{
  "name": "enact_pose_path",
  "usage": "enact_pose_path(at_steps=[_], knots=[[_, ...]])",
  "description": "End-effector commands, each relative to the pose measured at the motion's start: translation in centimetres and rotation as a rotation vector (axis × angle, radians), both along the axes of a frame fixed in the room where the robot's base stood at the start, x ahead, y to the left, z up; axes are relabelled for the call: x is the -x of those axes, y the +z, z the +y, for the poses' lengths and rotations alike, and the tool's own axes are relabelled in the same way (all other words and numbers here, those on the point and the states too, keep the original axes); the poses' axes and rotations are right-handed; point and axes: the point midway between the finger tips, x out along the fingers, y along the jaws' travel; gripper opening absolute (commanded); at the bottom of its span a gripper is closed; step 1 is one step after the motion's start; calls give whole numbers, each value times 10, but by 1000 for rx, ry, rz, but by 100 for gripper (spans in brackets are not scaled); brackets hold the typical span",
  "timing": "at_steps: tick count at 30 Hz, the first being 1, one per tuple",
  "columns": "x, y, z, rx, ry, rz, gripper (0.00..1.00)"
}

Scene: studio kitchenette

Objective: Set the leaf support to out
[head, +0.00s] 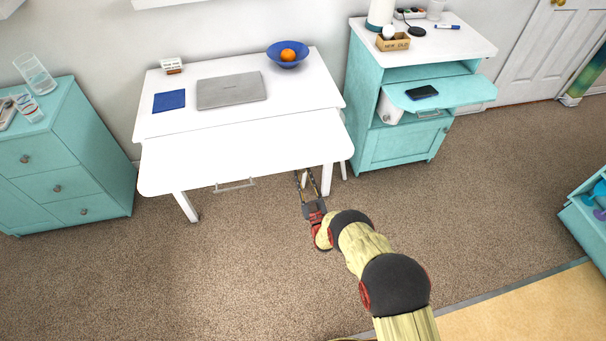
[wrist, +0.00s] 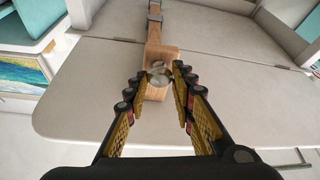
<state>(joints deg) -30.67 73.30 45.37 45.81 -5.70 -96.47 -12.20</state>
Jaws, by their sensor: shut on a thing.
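The white table (head: 215,65) has a front leaf (head: 250,155) that looks raised, with a seam between it and the top. In the wrist view I look up at the leaf's pale underside (wrist: 90,110). In the head view my gripper (head: 304,180) is under the leaf's front edge near the right leg; the support is hidden there.
A closed laptop (head: 231,90), blue cloth (head: 169,101) and blue bowl with an orange fruit (head: 288,54) are on the tabletop. A metal bar handle (head: 235,186) hangs below the leaf. Teal cabinets stand on both sides. The carpet in front is clear.

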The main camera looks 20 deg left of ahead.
Motion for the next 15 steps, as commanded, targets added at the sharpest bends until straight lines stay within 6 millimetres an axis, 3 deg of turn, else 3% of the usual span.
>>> enact_pose_path(at_steps=[9, 10, 15], knots=[[0, 0, 0, 1, 1, 1, 0], [0, 0, 0, 1, 1, 1, 26], [0, 0, 0, 1, 0, 1, 36]])
